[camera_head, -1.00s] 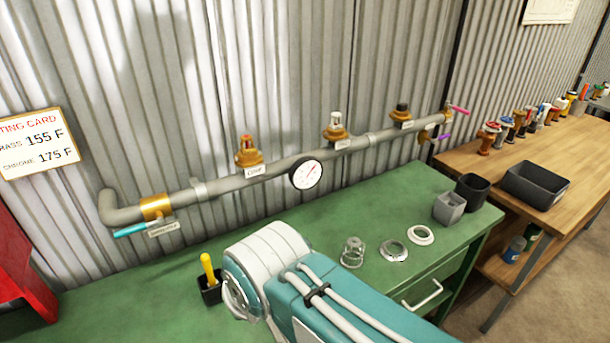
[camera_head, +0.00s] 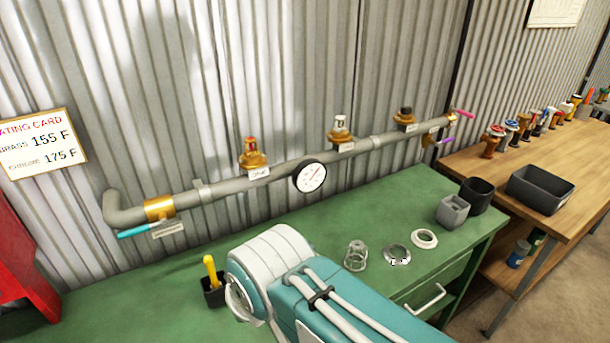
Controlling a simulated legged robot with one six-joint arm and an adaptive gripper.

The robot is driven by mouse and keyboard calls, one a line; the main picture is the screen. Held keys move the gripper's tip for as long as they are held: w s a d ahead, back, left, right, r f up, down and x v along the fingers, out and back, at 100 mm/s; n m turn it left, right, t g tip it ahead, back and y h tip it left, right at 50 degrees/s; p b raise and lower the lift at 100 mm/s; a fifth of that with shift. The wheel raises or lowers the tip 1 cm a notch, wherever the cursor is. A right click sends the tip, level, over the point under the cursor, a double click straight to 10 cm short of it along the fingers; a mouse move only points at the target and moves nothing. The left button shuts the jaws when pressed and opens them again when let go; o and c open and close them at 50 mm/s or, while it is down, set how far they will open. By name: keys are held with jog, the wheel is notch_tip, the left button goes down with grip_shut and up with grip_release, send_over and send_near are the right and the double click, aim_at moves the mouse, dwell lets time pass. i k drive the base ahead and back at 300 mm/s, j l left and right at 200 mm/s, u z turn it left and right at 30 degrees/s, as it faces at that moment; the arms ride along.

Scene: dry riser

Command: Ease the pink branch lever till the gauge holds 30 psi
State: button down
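The pink branch lever (camera_head: 462,113) sits at the far right end of the grey pipe (camera_head: 228,186), above a purple lever (camera_head: 440,140). The round white gauge (camera_head: 310,177) hangs at the middle of the pipe. Its needle shows as a thin mark, but the reading is too small to tell. My teal and white arm fills the lower middle of the view, over the green bench and well apart from the pink lever. My gripper is not in the picture.
A teal lever (camera_head: 138,230) is at the pipe's left end. Three sprinkler heads stand on the pipe. A clear cage (camera_head: 355,256), two rings, a grey cup (camera_head: 453,211) and a black cup (camera_head: 475,194) stand on the green bench (camera_head: 335,222). A wooden bench (camera_head: 575,150) is at right.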

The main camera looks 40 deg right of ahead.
aim_at(461, 112)
jog(key=k+l+z, duration=0.2)
jog(key=l, duration=0.7)
jog(key=l+z, duration=0.25)
jog(key=l, duration=0.6)
jog(key=i+l+z, duration=0.2)
jog(key=l, duration=0.7)
jog(key=l+z, duration=0.25)
jog(key=l, duration=0.65)
